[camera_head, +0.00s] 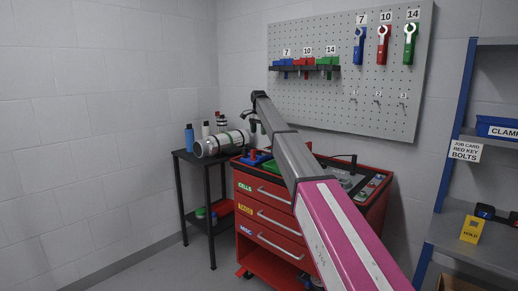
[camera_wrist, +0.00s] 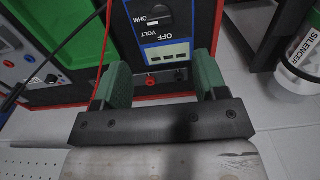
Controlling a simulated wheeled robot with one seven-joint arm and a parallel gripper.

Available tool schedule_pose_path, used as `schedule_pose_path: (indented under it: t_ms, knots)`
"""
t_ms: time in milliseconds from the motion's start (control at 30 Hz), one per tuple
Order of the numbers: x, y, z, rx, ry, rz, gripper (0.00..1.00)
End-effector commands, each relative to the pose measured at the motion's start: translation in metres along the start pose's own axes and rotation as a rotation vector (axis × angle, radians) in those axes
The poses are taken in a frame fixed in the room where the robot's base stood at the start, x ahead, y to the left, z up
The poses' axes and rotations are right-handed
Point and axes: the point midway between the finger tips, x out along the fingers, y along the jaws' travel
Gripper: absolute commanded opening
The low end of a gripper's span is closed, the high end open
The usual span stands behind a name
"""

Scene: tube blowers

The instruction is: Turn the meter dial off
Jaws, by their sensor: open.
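Which label the dial points to is too small to tell. My gripper (camera_wrist: 163,80) is open, its green fingers apart and empty. The OFF label and a small display show between and beyond the fingers, and the dial lies farther beyond, apart from them. In the head view my arm hides part of the cart top, and I cannot make out the meter there.
The red tool cart (camera_head: 270,220) has a green tray (camera_wrist: 62,40) beside the meter. A red lead (camera_wrist: 95,45) runs close to the left finger. A dark side table (camera_head: 200,162) holds a SILENCER cylinder (camera_wrist: 302,62) and bottles. A pegboard (camera_head: 345,100) hangs behind.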

Motion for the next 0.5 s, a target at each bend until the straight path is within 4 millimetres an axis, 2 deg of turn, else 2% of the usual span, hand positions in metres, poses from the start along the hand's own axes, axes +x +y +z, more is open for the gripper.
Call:
schedule_pose_path:
  t_ms: [267,500]
  knots:
    - [0.037,0.001,0.001,0.000,-0.001,0.001,0.66]
    - [0.080,0.001,0.000,0.000,-0.001,0.001,0.66]
